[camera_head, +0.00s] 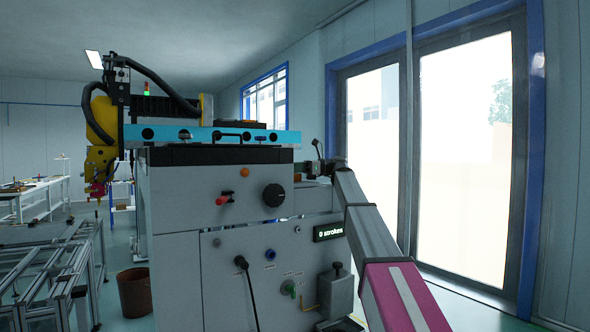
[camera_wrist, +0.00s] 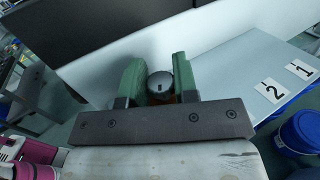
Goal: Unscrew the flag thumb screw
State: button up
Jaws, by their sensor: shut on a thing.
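In the wrist view my gripper (camera_wrist: 158,78) has two green fingers on either side of a grey round-headed piece (camera_wrist: 159,86) with a small dark slot. The fingers are shut on it, and a bit of orange shows below it. It may be the flag thumb screw, but no flag shape can be made out. In the head view my arm rises from the bottom right to the panel fixture's (camera_head: 175,215) upper right edge. My gripper's fingers are not clear there.
The fixture's front carries a black knob (camera_head: 274,195), a red button (camera_head: 222,200), a green knob (camera_head: 288,288) and a "0 strokes" display (camera_head: 329,232). A light shelf with plates 1 (camera_wrist: 301,71) and 2 (camera_wrist: 272,90) and a blue bucket (camera_wrist: 300,132) lie to the right in the wrist view.

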jog(key=shift+n+g, duration=0.6)
jog(key=shift+g, duration=0.3)
jog(key=o, duration=0.9)
jog(key=v, duration=1)
jog(key=shift+w+d, duration=0.2)
jog(key=shift+d, duration=0.1)
